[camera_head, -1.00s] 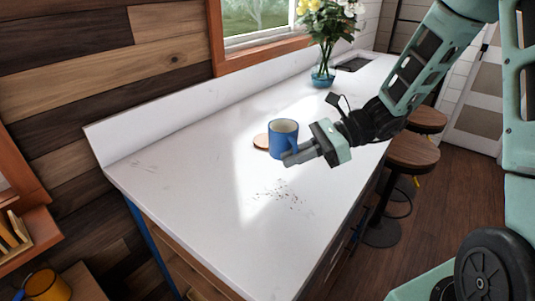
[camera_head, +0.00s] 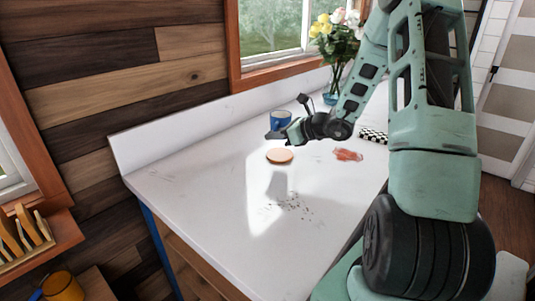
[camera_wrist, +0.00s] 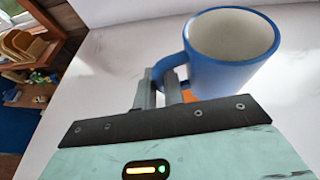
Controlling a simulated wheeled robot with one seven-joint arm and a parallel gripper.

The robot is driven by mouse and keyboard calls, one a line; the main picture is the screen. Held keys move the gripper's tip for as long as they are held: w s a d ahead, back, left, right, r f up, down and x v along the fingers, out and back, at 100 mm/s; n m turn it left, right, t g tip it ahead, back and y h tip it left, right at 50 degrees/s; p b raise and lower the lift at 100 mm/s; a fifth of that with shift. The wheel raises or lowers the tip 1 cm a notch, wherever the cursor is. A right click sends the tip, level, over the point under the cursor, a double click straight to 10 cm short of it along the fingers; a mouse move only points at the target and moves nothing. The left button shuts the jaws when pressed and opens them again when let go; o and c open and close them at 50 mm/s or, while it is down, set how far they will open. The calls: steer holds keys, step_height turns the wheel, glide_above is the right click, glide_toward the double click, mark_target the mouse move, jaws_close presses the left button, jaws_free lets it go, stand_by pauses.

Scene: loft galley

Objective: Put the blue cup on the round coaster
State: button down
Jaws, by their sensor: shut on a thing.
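The blue cup (camera_head: 281,119) has a pale inside and stays upright in my gripper (camera_head: 274,134). In the wrist view, the fingers (camera_wrist: 160,88) are shut on the handle of the cup (camera_wrist: 228,62). The round coaster (camera_head: 280,156) is a flat tan disc on the white counter. In the head view it lies just below the cup and gripper, bare on top. A bit of orange-tan, probably the coaster (camera_wrist: 189,96), shows under the cup in the wrist view. The cup appears held above the counter; its exact height is hard to tell.
The white counter (camera_head: 190,190) is mostly clear at the front left, with dark specks (camera_head: 292,205). A reddish patch (camera_head: 347,154) and a checkered item (camera_head: 374,136) lie to the right. A flower vase (camera_head: 332,90) stands behind. A yellow mug (camera_head: 62,287) is at lower left.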

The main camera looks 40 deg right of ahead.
steer(key=shift+f+p, duration=0.6)
steer(key=shift+f, duration=2.7)
steer(key=shift+f, duration=0.1)
steer(key=shift+f, duration=0.15)
steer(key=c, duration=1.5)
jaws_free()
